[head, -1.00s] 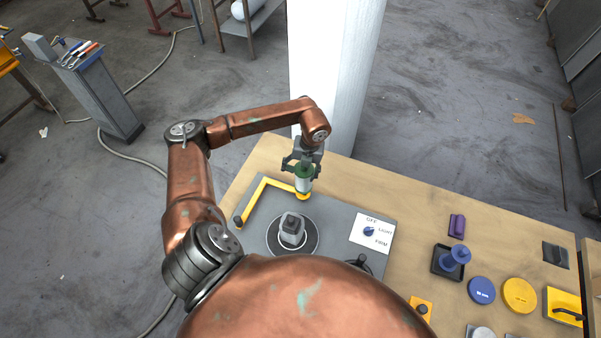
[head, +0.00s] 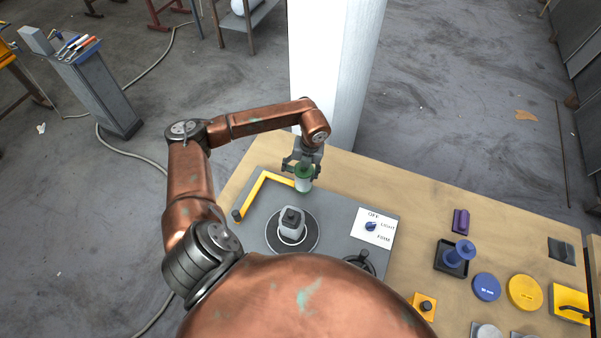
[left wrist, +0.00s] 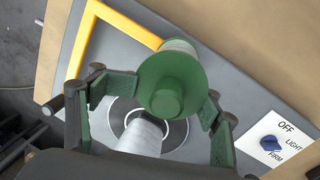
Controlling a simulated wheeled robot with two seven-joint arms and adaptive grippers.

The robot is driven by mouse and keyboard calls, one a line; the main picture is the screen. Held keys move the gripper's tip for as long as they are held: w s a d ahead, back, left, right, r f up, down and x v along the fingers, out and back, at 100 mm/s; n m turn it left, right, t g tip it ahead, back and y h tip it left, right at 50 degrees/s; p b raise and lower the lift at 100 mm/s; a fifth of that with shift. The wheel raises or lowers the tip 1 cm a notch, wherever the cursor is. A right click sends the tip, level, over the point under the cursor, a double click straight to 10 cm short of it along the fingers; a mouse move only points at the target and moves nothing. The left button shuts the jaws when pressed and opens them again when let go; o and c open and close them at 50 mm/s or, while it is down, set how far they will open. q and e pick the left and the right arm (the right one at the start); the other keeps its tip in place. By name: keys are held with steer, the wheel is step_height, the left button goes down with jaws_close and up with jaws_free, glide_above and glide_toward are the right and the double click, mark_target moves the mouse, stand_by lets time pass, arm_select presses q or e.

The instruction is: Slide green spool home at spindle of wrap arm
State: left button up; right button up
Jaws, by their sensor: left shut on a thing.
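The green spool (head: 304,171), with a pale wrapped middle, stands at the free end of the yellow wrap arm (head: 277,178). My left gripper (head: 302,165) is shut on the spool from above. In the left wrist view the spool (left wrist: 170,80) sits between the fingers, its green flange and knob facing the camera, and the wrap arm (left wrist: 126,25) runs up to it from behind. The spindle is hidden by the spool, so I cannot tell how far down the spool sits. My right gripper is not in view.
A grey turntable block (head: 292,222) stands on the grey base plate, beside a dial (head: 371,226) marked OFF, LIGHT and FIRM. A blue spool (head: 459,253), a blue disc (head: 486,287), a yellow disc (head: 525,292) and a purple piece (head: 461,221) lie to the right.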

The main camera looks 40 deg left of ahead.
arm_select(q)
steer(key=shift+f, duration=0.3)
stand_by(0.6)
steer(key=o, duration=2)
steer(key=shift+o, duration=0.2)
steer(key=r, duration=0.4)
steer(key=d+r, duration=0.1)
steer(key=r, duration=0.3)
steer(key=w+r, duration=0.1)
steer(key=r, duration=0.2)
steer(key=shift+d+r, duration=0.35)
steer(key=shift+r, duration=0.05)
